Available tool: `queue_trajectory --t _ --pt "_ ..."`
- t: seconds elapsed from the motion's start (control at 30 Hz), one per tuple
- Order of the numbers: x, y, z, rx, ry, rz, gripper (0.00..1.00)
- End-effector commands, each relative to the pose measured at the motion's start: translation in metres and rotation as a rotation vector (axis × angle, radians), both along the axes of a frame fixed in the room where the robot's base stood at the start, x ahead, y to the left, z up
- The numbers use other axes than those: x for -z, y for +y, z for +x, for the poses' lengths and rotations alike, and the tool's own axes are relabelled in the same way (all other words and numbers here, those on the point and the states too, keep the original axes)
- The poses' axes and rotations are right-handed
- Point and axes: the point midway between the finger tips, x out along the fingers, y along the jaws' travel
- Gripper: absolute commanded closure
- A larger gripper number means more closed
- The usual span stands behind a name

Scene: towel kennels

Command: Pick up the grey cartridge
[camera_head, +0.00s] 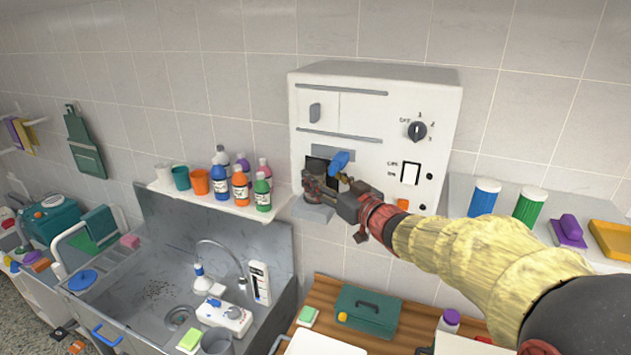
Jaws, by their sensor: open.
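My gripper (322,188) is open at the front of a white wall unit (430,95), by a dark opening (318,166) in its lower left. A blue piece (339,161) shows just above the gripper, and a grey ledge (313,212) juts out below it. I cannot make out the grey cartridge for certain; my gripper covers part of the opening and the ledge. I cannot tell whether the fingers touch anything there.
A shelf (228,206) with cups and several bottles is close on the left, above a metal sink (150,290). Below are a wooden counter (325,290) and a green box (364,312). Another shelf on the right holds a blue canister (484,198) and a green canister (529,205).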

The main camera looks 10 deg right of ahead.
Motion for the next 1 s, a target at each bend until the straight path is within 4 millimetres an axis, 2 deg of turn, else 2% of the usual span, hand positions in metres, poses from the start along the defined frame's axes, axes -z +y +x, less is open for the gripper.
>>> queue_trajectory --t 0.1,0.33,1.0 --pt "0.0005 0.0046 0.0130 0.000 0.002 0.000 0.49" --pt "0.0008 0.0048 0.0144 0.002 0.001 0.000 0.49" --pt "0.0004 0.0046 0.0143 0.001 0.001 0.000 0.87"
